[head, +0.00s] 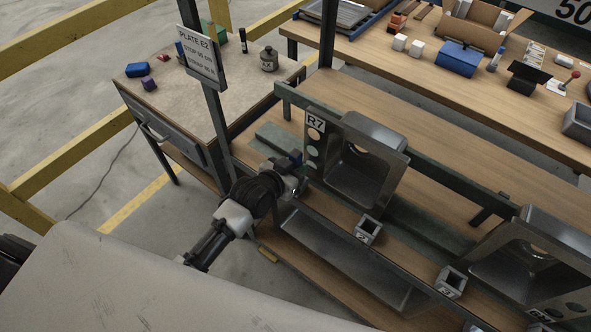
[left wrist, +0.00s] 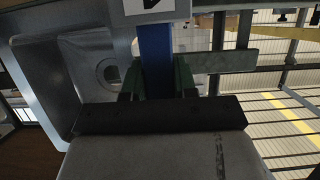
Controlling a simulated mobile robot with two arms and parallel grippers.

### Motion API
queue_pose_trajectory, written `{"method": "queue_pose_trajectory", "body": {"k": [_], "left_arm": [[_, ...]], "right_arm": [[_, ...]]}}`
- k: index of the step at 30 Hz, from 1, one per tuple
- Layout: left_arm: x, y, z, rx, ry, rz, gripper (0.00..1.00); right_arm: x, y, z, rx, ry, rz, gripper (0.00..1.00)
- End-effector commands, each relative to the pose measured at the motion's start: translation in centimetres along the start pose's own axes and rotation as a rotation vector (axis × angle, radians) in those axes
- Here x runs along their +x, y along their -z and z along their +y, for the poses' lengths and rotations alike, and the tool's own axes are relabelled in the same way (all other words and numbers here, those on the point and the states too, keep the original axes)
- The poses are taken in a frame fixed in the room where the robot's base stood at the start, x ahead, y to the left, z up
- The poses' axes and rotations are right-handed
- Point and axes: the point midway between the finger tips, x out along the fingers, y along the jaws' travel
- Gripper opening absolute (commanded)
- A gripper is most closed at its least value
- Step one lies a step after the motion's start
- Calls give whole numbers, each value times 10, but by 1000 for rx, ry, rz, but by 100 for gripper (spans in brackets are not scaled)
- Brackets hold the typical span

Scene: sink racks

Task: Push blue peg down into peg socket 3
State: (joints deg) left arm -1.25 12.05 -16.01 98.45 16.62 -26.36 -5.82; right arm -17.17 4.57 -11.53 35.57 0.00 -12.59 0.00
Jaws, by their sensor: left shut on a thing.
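The blue peg (head: 296,158) shows as a small blue patch at my left gripper (head: 297,168) in the head view. In the left wrist view the blue peg (left wrist: 157,50) stands as a long blue bar between the two fingers of the left gripper (left wrist: 157,78), which is shut on it. The peg's lower end is hidden, so I cannot tell whether it is inside a socket. Two small square metal sockets with labels show, one in the middle (head: 369,229) and one farther right (head: 452,282); their labels are too small to read surely. My right gripper is out of view.
A metal sink rack marked R7 (head: 372,160) stands just right of the left gripper, with a green rail behind it. A second metal rack (head: 535,250) is at the right. A sign post (head: 215,100) rises close behind my left arm. Open floor lies left.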

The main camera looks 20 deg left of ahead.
Motion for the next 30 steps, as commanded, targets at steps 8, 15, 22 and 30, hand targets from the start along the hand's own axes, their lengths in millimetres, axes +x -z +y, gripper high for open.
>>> {"method": "queue_pose_trajectory", "body": {"k": [8, 15, 22, 30], "left_arm": [[-2, 5, 0, 1, 0, 1, 0], [-14, 36, 0, 2, 0, 5, 0], [-35, 86, -1, 3, 1, 8, 0], [-58, 142, 0, 2, 0, 6, 0]], "right_arm": [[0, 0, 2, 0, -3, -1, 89], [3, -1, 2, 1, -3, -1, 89], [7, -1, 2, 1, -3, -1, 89], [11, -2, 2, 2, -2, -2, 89]]}}
